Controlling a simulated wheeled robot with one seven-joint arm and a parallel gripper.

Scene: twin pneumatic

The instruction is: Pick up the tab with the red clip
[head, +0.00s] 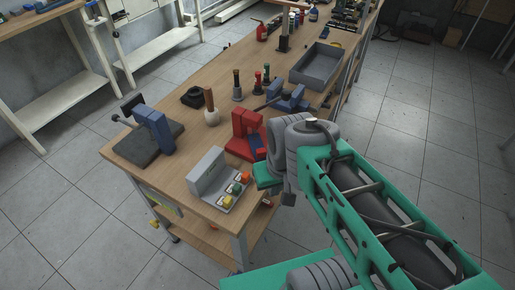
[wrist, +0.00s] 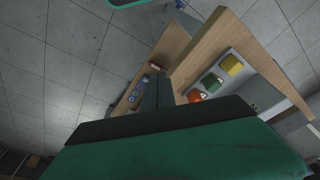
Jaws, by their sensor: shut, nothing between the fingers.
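My gripper (wrist: 158,84) is shut and empty, its dark fingers together in the middle of the wrist view. In the head view the wrist hangs beside the bench's near right edge. A small red piece (head: 267,203) shows at that edge below the bench top. A small reddish piece (wrist: 155,66) also shows in the wrist view, just beyond the fingertips and apart from them, with small blue pieces (wrist: 146,78) beside it. I cannot tell which piece is the tab or whether the red is a clip.
A grey fixture (head: 208,174) with yellow, orange and green blocks stands on the wooden bench (head: 150,178), close to my wrist. A red vise (head: 247,124), a blue clamp (head: 158,130) and a grey tray (head: 316,66) stand farther back. The floor right of the bench is clear.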

